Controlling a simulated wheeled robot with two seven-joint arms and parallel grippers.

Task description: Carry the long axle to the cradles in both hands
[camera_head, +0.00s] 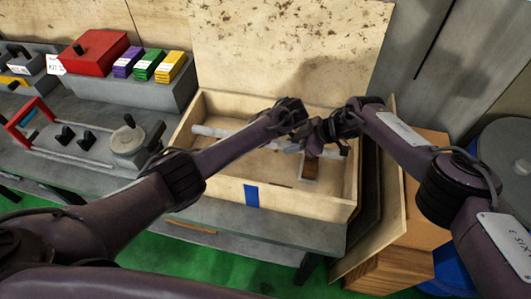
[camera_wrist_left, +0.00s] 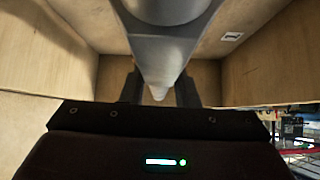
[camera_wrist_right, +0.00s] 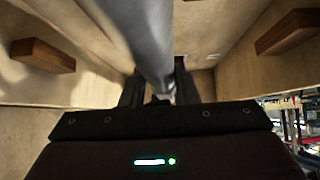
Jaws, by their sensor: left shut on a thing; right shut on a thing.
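The long axle (camera_head: 222,132) is a pale grey rod, lying crosswise in or just above the open wooden crate. It also shows in the left wrist view (camera_wrist_left: 172,50) and the right wrist view (camera_wrist_right: 145,38), running between the fingers in each. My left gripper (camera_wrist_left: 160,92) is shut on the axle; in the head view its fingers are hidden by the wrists. My right gripper (camera_wrist_right: 160,92) is shut on it too, close beside the left. In the head view the wrists cover the axle's middle. I cannot make out the cradles for certain.
The wooden crate (camera_head: 300,201) has a blue strip on its front and a raised back panel. Brown wooden blocks (camera_wrist_right: 42,56) sit inside at its walls. A grey bench with a round-topped fixture (camera_head: 129,139), a red box (camera_head: 94,52) and coloured blocks stands at left.

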